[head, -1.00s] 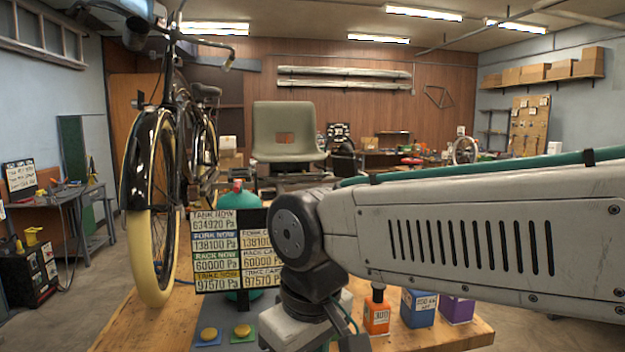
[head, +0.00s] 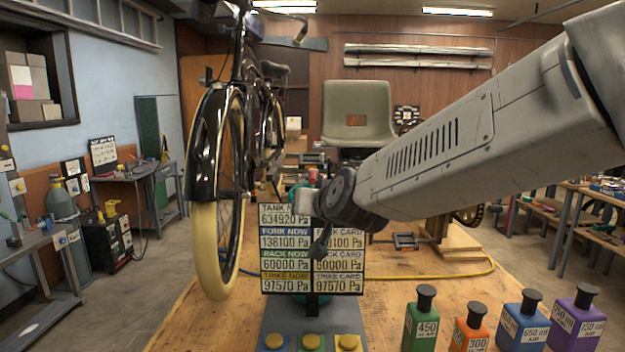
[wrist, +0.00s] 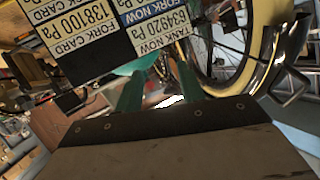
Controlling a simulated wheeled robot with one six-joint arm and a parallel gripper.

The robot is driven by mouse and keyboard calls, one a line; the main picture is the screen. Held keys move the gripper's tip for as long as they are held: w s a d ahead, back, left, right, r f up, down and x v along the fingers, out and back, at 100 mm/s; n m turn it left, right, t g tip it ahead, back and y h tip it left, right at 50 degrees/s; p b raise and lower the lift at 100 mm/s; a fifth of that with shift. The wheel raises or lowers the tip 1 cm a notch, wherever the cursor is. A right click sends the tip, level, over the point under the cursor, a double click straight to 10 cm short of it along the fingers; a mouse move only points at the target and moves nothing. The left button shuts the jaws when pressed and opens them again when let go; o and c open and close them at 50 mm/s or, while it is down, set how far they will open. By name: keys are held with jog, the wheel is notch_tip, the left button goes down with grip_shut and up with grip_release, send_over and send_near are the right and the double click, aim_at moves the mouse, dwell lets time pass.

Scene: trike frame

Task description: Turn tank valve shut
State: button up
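The teal tank (head: 293,191) stands on the bench behind the pressure board (head: 281,273). Most of it is hidden by the board and my wrist. A small red part (head: 312,177) shows above it; I cannot tell if this is the valve. The board reads TANK NOW 634920 Pa. My gripper (wrist: 158,78) shows in the wrist view as two green fingers standing apart beyond a dark bolted plate, with teal tank surface seemingly just past them. I see nothing held. In the head view my wrist covers the board's upper right, and the fingers are hidden.
A bicycle with a cream tyre (head: 212,270) stands close left of the board. Yellow, green and blue button pads (head: 311,342) lie in front. Several labelled bottles (head: 523,322) stand at the bench's right front. A yellow hose (head: 440,275) crosses the bench behind.

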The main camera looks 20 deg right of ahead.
aim_at(312, 175)
jog(key=w+d+m+t+h, duration=0.1)
jog(key=w+h, duration=0.1)
jog(key=w+r+m+t+h, duration=0.1)
jog(key=w+h, duration=0.1)
jog(key=w, duration=0.1)
jog(key=w+d+m+t+h, duration=0.1)
jog(key=w+m+h, duration=0.1)
jog(key=shift+w+d+r, duration=0.25)
jog(key=shift+d+r, duration=0.05)
jog(key=shift+r, duration=0.05)
jog(key=shift+w+d+h, duration=0.15)
jog(key=shift+w+h, duration=0.15)
jog(key=shift+h, duration=0.1)
jog(key=x, duration=0.7)
jog(key=shift+r, duration=0.15)
jog(key=shift+c, duration=0.3)
grip_shut()
